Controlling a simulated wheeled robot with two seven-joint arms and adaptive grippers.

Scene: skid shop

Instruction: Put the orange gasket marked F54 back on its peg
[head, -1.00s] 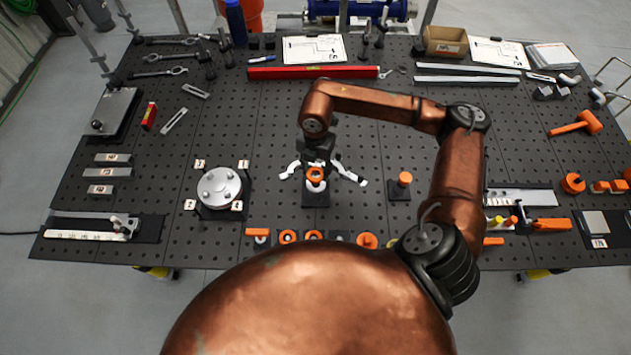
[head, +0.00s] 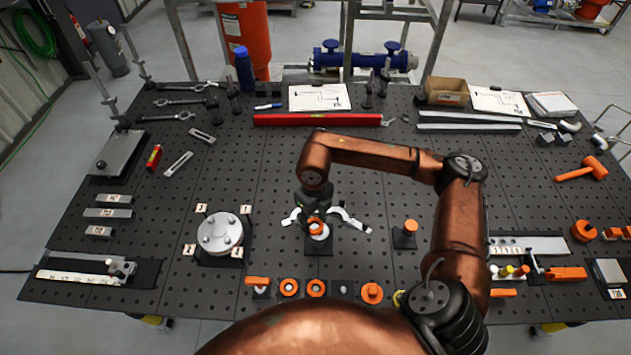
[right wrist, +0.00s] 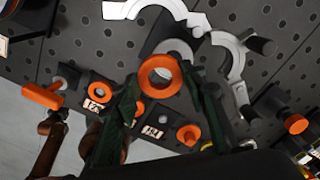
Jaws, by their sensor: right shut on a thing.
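An orange ring-shaped gasket (right wrist: 160,76) is held between the two dark fingers of my right gripper (right wrist: 150,90). Its marking cannot be read. In the head view the gasket (head: 315,227) shows below the wrist, over a dark stand (head: 319,248) with a pale round top. I cannot tell if it touches the stand. Along the bench's near edge is a row of labelled pegs, several carrying orange parts, such as a ring (head: 289,287) and another ring (head: 316,288). A bare grey peg (head: 343,290) stands right of these rings. My left gripper is out of view.
Pale curved pieces (head: 349,217) lie either side of the stand. A round flange (head: 220,235) stands on the left, and an orange-topped post (head: 410,228) to the right. A red level (head: 317,119) lies behind. Open perforated bench lies between the flange and the stand.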

